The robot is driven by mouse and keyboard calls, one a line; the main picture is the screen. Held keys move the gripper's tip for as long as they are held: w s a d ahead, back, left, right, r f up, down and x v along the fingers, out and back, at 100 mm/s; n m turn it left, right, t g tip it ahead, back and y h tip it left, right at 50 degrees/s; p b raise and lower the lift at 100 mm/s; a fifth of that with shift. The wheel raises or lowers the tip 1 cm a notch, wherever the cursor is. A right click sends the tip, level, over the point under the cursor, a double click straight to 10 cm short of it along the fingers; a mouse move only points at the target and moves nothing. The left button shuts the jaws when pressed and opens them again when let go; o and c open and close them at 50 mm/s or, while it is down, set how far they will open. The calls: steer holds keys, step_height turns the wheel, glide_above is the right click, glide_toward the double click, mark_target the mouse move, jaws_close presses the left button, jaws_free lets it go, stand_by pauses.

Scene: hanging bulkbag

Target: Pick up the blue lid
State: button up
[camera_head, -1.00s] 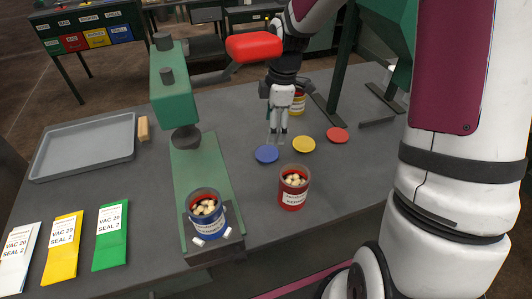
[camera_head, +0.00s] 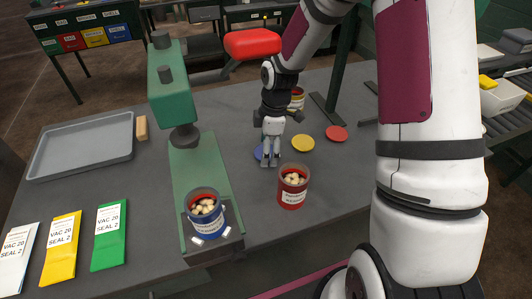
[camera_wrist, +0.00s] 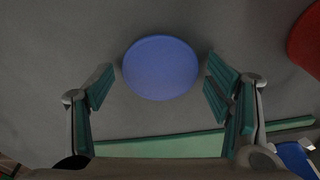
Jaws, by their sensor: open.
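The blue lid (camera_wrist: 161,67) is a flat round disc lying on the grey table. In the wrist view it sits between and just beyond the two fingertips of my gripper (camera_wrist: 157,88). In the head view my gripper (camera_head: 270,164) points down over the lid and hides most of it; a sliver of the blue lid (camera_head: 258,153) shows at its left. My gripper is open and empty, with the fingers on either side of the lid. I cannot tell the exact height above the table.
A yellow lid (camera_head: 303,143) and a red lid (camera_head: 336,133) lie to the right. A red can (camera_head: 293,187) stands close in front of my gripper. A blue can (camera_head: 204,215) stands on the green press (camera_head: 190,160) at left. Another can (camera_head: 297,98) stands behind my arm.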

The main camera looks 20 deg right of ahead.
steer(key=c, duration=0.7)
